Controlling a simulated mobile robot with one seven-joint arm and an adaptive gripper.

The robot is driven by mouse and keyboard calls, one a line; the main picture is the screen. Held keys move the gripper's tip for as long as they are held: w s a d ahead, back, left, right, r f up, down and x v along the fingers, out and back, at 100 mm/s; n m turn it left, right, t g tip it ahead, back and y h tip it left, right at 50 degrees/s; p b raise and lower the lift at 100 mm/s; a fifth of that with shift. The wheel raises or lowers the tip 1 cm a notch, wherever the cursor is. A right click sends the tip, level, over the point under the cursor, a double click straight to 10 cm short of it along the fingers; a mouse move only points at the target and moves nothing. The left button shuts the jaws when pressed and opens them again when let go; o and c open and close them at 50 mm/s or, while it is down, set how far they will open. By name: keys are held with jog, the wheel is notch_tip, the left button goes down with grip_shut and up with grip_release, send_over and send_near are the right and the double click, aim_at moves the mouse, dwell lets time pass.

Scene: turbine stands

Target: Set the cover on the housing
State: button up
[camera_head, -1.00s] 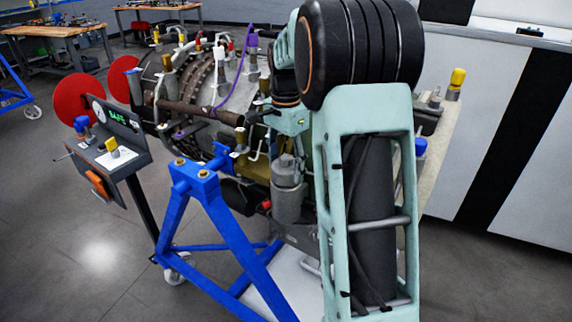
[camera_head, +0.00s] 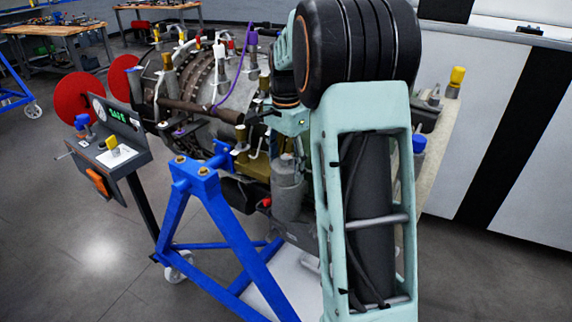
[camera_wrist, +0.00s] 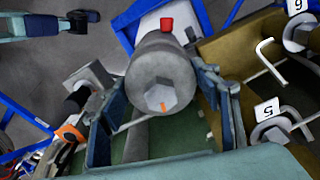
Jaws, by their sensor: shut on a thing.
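The cover appears to be the grey cylinder (camera_wrist: 160,75) with a hex boss and an orange mark on its end, seen in the wrist view. My gripper (camera_wrist: 165,88) is shut on it, with one finger on each side. In the head view the grey cylinder (camera_head: 289,192) is upright below my wrist, in front of the engine's side. I cannot make out the housing for certain; the cylinder and my arm hide the spot behind it. I cannot tell whether the cover touches anything.
The blue stand (camera_head: 205,190) and its legs rise close to the left of the cylinder. The engine (camera_head: 215,80) with pipes and coloured caps lies behind. A panel reading SAFE (camera_head: 118,130) stands at left. Numbered tags (camera_wrist: 266,109) and bent rods lie right in the wrist view.

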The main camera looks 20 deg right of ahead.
aim_at(286, 156)
jog(key=o, duration=1.4)
jog(key=shift+s+f, duration=0.25)
jog(key=shift+f, duration=0.25)
jog(key=o, duration=0.5)
jog(key=shift+w, duration=0.25)
jog(key=shift+o, duration=0.2)
jog(key=shift+r, duration=0.1)
jog(key=shift+o, duration=0.8)
jog(key=shift+r, duration=0.15)
notch_tip(286, 156, up, 7)
jog(key=p, duration=0.6)
